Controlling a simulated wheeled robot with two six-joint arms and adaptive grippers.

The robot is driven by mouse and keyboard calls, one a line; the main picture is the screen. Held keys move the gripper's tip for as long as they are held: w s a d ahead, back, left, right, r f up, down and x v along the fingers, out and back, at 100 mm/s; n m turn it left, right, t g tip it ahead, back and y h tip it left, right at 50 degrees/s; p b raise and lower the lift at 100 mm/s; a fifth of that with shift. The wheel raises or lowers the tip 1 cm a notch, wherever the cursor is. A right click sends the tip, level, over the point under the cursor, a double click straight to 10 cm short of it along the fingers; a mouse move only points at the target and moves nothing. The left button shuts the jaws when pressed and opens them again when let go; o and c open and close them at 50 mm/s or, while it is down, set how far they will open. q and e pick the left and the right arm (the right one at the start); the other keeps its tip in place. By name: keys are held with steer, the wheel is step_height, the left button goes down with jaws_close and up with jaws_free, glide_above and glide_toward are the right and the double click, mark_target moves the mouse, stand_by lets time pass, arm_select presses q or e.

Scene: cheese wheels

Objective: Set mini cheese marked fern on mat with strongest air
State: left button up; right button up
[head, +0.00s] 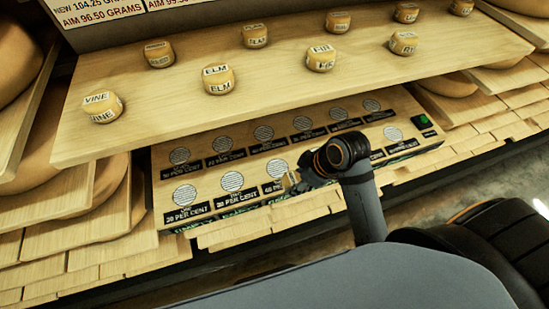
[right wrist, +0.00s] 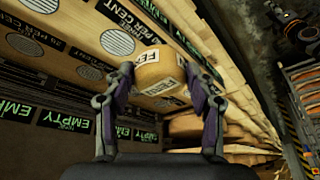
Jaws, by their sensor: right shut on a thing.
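A small yellow cheese (right wrist: 162,70) with a white label starting "FE" is between the fingers of my right gripper (right wrist: 160,92) in the right wrist view. In the head view my right gripper (head: 298,182) is over the front row of the lower board (head: 200,238), and the cheese is mostly hidden there. The board has two rows of round slotted mats, among them a front left mat (head: 185,194) and a back right mat (head: 371,105). Black labels beside them carry percent figures, many too small or hidden to read surely. My left gripper is not in view.
An upper wooden shelf (head: 150,115) overhangs the board's back. It holds several small labelled cheeses, including "VINE" (head: 102,107) and "ELM" (head: 218,79). A green-lit box (head: 423,121) is at the board's right end. Green "EMPTY" signs (right wrist: 70,121) show in the wrist view.

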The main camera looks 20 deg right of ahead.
steer(key=shift+w+f+p, duration=0.3)
steer(key=shift+w, duration=0.6)
steer(key=w+f, duration=0.2)
steer(key=w, duration=0.1)
steer(key=w+f, duration=0.3)
steer(key=w, duration=0.1)
steer(key=w+f+p, duration=0.1)
steer(key=w+f, duration=0.2)
steer(key=shift+w, duration=0.4)
steer(key=shift+w+f, duration=0.2)
steer(key=shift+f, duration=0.15)
steer(key=f, duration=0.3)
steer(key=shift+w+f+p, duration=0.2)
steer(key=shift+f+p, duration=0.05)
steer(key=shift+p, duration=0.15)
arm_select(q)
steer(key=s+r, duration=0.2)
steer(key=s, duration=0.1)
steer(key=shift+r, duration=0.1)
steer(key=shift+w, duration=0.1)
arm_select(e)
steer(key=shift+f, duration=0.1)
